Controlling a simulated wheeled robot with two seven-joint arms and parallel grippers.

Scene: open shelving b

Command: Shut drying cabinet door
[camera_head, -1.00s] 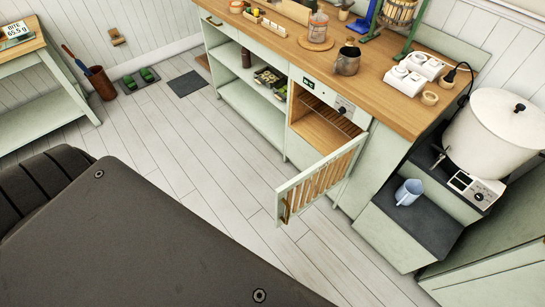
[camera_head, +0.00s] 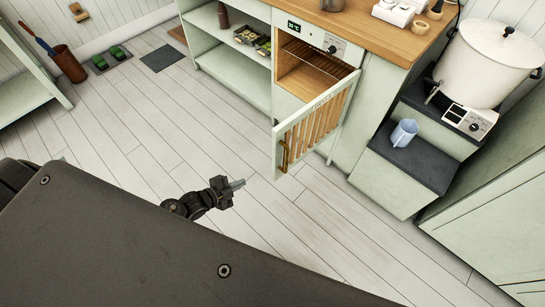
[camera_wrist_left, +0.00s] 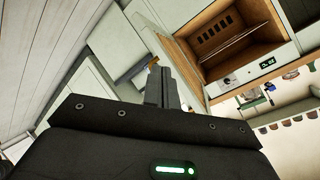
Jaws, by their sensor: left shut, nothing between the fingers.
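The drying cabinet (camera_head: 301,80) is built into the pale green counter, with a small display and a knob above its opening. Its slatted door (camera_head: 316,124) stands wide open, swung out toward me, with a brass handle (camera_head: 284,155) at its free edge. Inside is a wire rack. My left gripper (camera_head: 238,185) is shut and empty, in front of and left of the door's free edge, apart from it. My right gripper is not in view.
Open shelves (camera_head: 232,69) lie left of the cabinet. The plank floor (camera_head: 130,150) before the counter is clear.

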